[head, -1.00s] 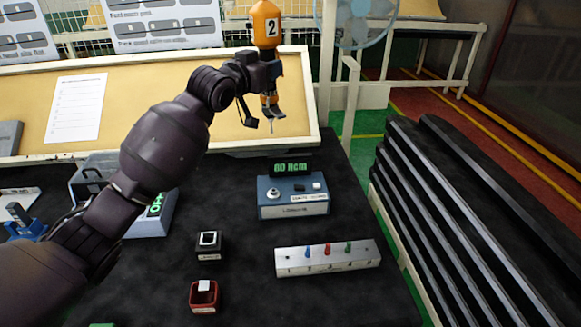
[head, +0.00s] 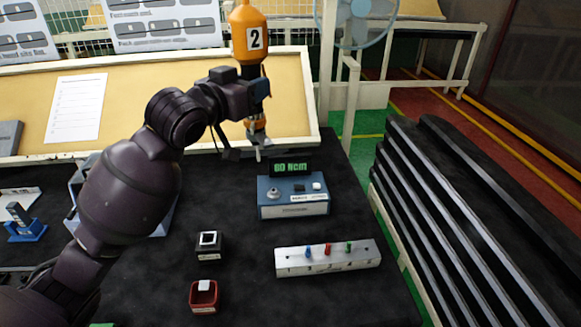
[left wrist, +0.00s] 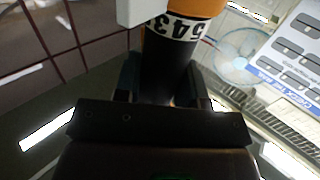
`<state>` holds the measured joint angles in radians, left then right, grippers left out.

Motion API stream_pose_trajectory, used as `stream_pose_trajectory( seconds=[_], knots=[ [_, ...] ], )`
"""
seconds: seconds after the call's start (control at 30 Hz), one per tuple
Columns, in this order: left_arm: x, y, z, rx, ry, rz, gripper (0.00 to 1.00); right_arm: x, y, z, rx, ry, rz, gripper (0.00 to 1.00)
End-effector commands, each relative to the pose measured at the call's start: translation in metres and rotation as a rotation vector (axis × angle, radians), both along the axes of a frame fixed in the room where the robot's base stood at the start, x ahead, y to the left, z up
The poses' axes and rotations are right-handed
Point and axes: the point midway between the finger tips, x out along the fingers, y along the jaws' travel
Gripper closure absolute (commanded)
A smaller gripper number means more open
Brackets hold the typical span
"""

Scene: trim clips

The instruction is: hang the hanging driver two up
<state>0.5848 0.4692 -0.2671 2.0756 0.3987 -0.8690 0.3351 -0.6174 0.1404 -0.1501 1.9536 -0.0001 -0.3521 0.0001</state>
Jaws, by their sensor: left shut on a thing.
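Driver two (head: 246,17) is an orange and black tool with a white "2" label. It hangs upright in the air at the top middle of the head view, its thin bit pointing down behind the blue torque box (head: 292,211). My left gripper (head: 254,88) is shut on its black middle part; the arm hides some of the contact. In the left wrist view the driver's black grip (left wrist: 168,70) is between the fingers, below an orange part with a "543" label. My right gripper is not in view.
The torque box display (head: 291,168) reads "60 Ncm". A white strip (head: 345,262) with small coloured pieces, a black box (head: 209,253) and a red bin (head: 204,305) stand on the dark table. A sloping tan board (head: 135,85) stands behind. Ribbed black panels (head: 455,225) are at right.

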Motion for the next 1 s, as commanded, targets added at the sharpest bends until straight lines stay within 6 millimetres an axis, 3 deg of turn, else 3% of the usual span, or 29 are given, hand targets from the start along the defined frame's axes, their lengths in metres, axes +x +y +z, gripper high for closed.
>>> stream_pose_trajectory(
  seconds=[0.23, 0.5, 1.0],
  knots=[
    [-0.023, 0.002, 0.003, 0.001, -0.001, 0.002, 1.00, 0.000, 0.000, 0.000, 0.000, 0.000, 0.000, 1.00],
    [-0.022, 0.002, 0.019, 0.001, 0.001, 0.001, 1.00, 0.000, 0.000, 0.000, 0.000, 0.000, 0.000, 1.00],
    [-0.021, 0.002, 0.021, 0.001, 0.001, 0.001, 1.00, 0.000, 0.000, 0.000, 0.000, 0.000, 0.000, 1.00]
  ],
)
